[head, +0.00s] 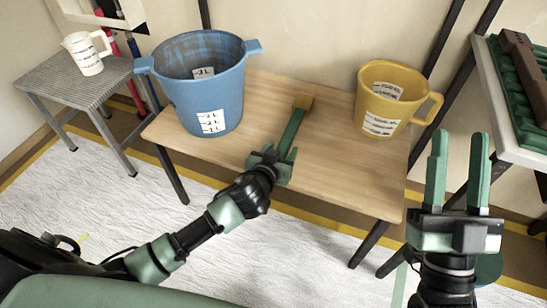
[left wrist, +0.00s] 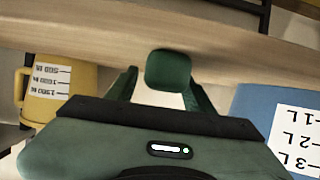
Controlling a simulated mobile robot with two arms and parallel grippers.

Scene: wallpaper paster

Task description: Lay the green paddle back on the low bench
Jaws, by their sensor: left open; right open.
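The green paddle (head: 291,134) has a long green handle and a tan block at its far end. It appears to lie on the wooden low bench (head: 340,165), pointing back between the blue bucket and the yellow jug. My left gripper (head: 271,160) is at the near end of the handle, by the bench's front edge. In the left wrist view the green handle end (left wrist: 168,70) sits between the two open fingers, with gaps at both sides. My right gripper (head: 458,170) is open and empty, to the right of the bench.
A blue bucket (head: 190,88) stands on the bench's left part and a yellow jug (head: 385,98) on its right. A grey stool (head: 62,85) with a white jug (head: 85,52) is at the left. A pale table (head: 497,105) with a green tray stands at the right.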

